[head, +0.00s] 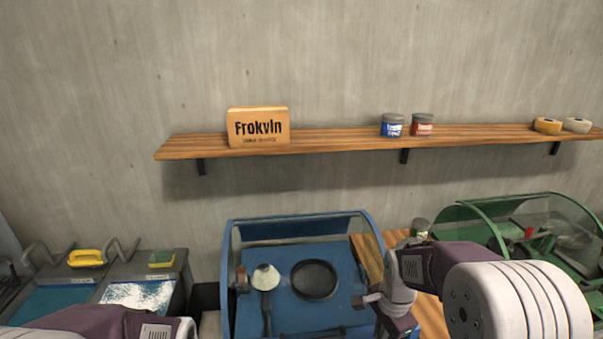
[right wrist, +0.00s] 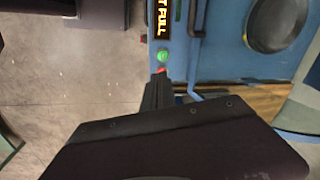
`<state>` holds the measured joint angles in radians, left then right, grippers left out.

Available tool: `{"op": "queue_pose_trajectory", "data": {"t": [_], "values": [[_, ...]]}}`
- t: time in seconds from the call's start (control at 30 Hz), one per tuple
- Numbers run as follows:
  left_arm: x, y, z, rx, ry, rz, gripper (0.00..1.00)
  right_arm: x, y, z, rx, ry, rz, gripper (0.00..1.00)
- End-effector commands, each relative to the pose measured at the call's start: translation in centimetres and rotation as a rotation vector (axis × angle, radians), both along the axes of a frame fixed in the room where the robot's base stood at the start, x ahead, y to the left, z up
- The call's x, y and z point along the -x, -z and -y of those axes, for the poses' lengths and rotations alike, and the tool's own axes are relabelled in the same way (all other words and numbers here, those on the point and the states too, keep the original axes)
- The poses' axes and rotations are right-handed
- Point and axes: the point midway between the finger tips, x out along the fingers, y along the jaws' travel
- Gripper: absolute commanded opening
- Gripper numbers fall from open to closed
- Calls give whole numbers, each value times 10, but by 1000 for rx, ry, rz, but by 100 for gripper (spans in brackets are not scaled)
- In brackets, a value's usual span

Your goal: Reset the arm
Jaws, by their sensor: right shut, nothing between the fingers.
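My right arm (head: 500,295) comes in from the lower right in the head view and bends down over the right side of the blue machine. In the right wrist view my right gripper (right wrist: 159,82) is shut and empty. Its dark fingers point at the machine's front panel, close to a red button (right wrist: 161,70) and a green button (right wrist: 163,56). I cannot tell whether the fingertips touch the panel. My left arm (head: 110,322) shows only as a link at the bottom left of the head view, and its gripper is out of the picture.
The blue machine (head: 250,307) holds a dark round wheel or bowl (head: 314,279) and a pale cone-shaped tool (head: 265,278). A green machine (head: 470,212) stands at right, basins (head: 170,272) at left. A wall shelf (head: 340,139) carries a sign (head: 258,127) and cans (head: 392,125).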

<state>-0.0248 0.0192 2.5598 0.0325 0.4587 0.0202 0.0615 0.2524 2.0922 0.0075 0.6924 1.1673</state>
Motion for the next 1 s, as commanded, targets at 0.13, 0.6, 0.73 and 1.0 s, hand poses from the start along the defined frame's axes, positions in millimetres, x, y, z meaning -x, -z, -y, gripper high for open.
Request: {"op": "queue_pose_trajectory", "data": {"t": [0.13,0.6,0.73,1.0], "values": [[0,3,0,0,0,0,36,69,8,-27,39,-518,10,0],[0,3,0,0,0,0,36,106,29,-29,105,-1210,11,0],[0,3,0,0,0,0,36,106,29,-28,105,-1208,11,0],[0,3,0,0,0,0,36,106,29,-28,105,-1207,10,0]]}}
